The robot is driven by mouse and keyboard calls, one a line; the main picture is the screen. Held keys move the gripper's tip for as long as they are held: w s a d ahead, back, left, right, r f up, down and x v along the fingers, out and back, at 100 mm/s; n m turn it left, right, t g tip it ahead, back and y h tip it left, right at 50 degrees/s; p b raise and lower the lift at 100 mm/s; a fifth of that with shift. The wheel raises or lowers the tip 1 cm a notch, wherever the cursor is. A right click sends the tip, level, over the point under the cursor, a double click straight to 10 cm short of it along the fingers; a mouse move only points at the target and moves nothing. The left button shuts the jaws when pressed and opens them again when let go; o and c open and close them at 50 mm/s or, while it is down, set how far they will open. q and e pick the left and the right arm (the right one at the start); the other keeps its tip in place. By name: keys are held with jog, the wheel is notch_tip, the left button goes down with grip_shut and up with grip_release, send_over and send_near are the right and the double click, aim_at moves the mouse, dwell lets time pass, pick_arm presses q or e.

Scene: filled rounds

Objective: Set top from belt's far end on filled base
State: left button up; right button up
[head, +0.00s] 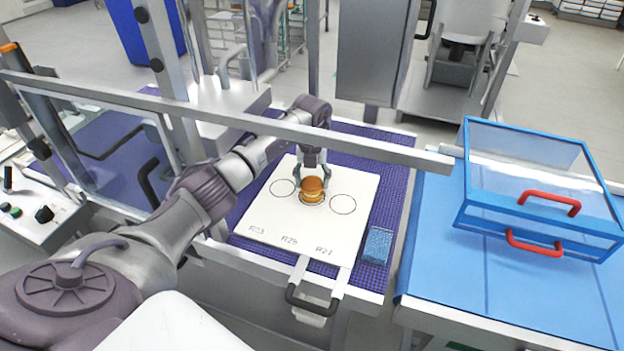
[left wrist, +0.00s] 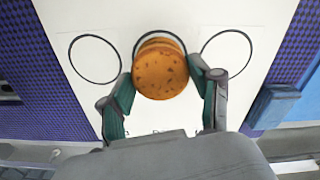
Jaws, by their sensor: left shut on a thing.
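A round brown top (left wrist: 160,72) sits between the fingers of my left gripper (head: 312,188), which is shut on it. In the head view the stack of round pieces (head: 313,190) stands at the middle circle of a white board (head: 268,222). Lighter layers show under the top, so the top is on or just over the filled base (head: 312,198); I cannot tell whether they touch. The left and right circles on the board are empty. My right gripper is not in view.
The board lies on a purple belt (head: 384,185). A blue sponge-like block (head: 377,245) is at its right. A grey rail (head: 230,120) crosses above the belt. A clear blue-framed box with red handles (head: 535,180) stands on the blue table (head: 440,240) at right.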

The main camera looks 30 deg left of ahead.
pick_arm(q)
jog(key=shift+f, duration=0.2)
jog(key=o, duration=0.8)
jog(key=shift+o, duration=0.4)
jog(key=shift+o, duration=0.6)
jog(key=shift+r+p, duration=2.45)
jog(key=shift+r, duration=1.1)
